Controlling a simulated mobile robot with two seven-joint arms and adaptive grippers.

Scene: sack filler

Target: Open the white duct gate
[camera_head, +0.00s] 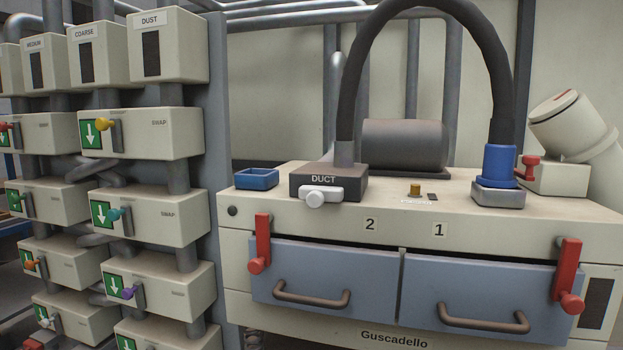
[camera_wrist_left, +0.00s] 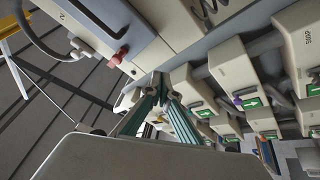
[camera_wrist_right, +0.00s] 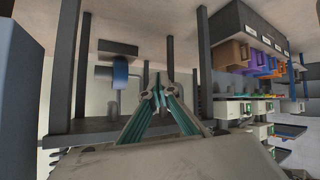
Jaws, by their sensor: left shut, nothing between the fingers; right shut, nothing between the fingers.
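In the head view, a dark box labelled DUCT (camera_head: 325,180) stands on top of the cabinet, with a white handle (camera_head: 321,196) lying across its front. A black hose rises from this box and arches over to a blue collar. Another small white handle (camera_head: 45,322) sits on a low box of the left rack, beside a green arrow sign. Neither gripper shows in the head view. My left gripper (camera_wrist_left: 169,78) is shut and empty in its wrist view, in front of the rack boxes. My right gripper (camera_wrist_right: 159,84) is shut and empty in its wrist view, apart from any handle.
The cabinet (camera_head: 300,222) has two blue drawers and red levers (camera_head: 262,243) at its sides. A blue tray (camera_head: 256,178) and a blue collar (camera_head: 499,165) stand on top. Rack boxes with yellow (camera_head: 103,124), teal (camera_head: 117,214) and purple (camera_head: 131,292) handles fill the left.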

